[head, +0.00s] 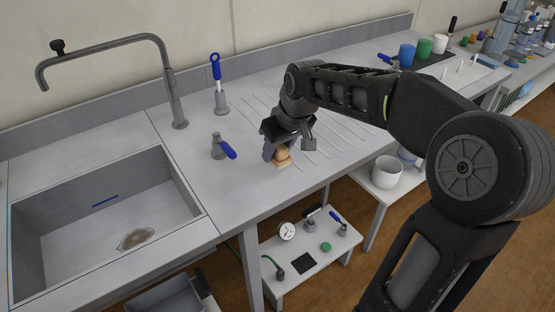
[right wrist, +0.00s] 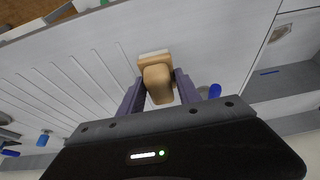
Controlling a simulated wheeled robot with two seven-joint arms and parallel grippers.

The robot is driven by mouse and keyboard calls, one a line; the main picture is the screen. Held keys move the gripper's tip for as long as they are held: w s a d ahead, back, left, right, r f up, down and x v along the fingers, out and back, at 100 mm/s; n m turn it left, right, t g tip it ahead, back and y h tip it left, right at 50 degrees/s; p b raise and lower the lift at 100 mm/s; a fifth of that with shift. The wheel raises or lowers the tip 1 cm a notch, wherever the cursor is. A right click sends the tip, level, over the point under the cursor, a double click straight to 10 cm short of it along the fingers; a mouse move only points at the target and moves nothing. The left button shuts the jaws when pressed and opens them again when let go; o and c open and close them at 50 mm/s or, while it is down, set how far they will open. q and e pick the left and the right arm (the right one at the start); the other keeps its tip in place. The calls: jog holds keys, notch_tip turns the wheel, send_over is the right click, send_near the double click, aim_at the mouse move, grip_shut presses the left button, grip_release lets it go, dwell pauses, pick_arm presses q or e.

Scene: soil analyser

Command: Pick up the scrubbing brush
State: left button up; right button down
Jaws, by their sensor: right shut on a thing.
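The scrubbing brush (right wrist: 157,80) has a tan, wooden-looking body and a pale lower part. In the right wrist view it sits between the two purple-grey fingers of my right gripper (right wrist: 155,88). In the head view the brush (head: 283,157) shows just beyond the fingertips, at the grooved draining area near the counter's front edge. My right gripper (head: 275,150) is shut on it from above. Whether the brush touches the counter or is slightly raised, I cannot tell. My left gripper is not in view.
A grey fitting with a blue lever (head: 221,147) stands left of my right gripper. A blue-handled brush in a grey holder (head: 219,90) stands behind. The sink (head: 105,215) and tap (head: 173,95) are at left. Cups (head: 424,48) stand at the far right. A low shelf (head: 310,265) is below.

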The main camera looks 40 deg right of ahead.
notch_tip(320, 180, up, 6)
jog(key=shift+f, duration=0.2)
dwell(0.4)
jog(key=c, duration=1.4)
grip_release()
jog(key=shift+c, duration=0.2)
jog(key=c, duration=0.6)
